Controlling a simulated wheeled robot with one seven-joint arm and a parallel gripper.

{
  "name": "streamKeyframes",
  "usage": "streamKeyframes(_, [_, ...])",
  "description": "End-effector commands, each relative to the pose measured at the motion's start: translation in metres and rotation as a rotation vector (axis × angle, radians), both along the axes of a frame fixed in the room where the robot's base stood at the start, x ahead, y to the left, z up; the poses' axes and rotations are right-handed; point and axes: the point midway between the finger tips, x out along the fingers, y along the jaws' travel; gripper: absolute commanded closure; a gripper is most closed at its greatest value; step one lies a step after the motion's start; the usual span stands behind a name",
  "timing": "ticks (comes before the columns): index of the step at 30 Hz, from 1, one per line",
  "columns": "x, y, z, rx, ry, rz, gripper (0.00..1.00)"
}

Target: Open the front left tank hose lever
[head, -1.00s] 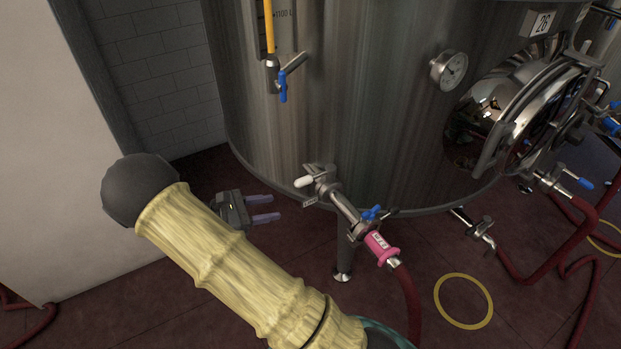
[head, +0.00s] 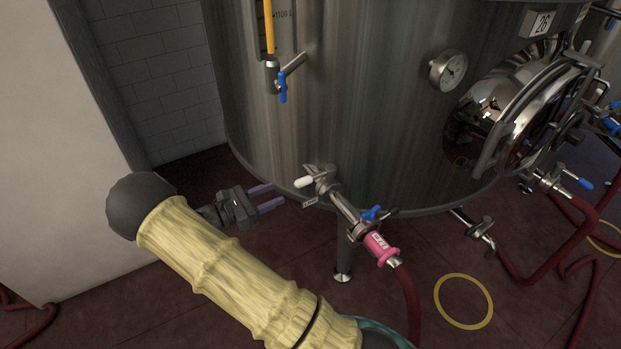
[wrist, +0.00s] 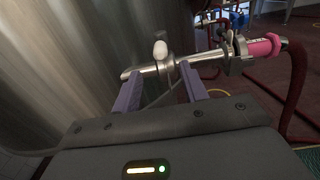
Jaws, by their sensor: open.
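The front left tank hose lever, with a white handle (head: 304,182), sits on the metal valve at the tank's lower front. The handle also shows in the wrist view (wrist: 160,50), standing up from the pipe.
The large steel tank (head: 300,120) stands close behind the valve, on a leg (head: 343,262). A red hose (head: 410,300) hangs from the coupling. A white wall (head: 60,150) is at left. A yellow ring (head: 463,301) lies on the floor.

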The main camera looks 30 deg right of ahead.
Motion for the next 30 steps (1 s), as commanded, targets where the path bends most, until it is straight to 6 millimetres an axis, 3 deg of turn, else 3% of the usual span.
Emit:
streamKeyframes(18, [0.003, -0.109, 0.0, 0.001, 0.001, -0.003, 0.57])
streamKeyframes(24, [0.004, -0.125, 0.0, 0.001, 0.0, 0.0, 0.57])
streamKeyframes(30, [0.004, -0.127, 0.0, 0.001, 0.0, 0.0, 0.57])
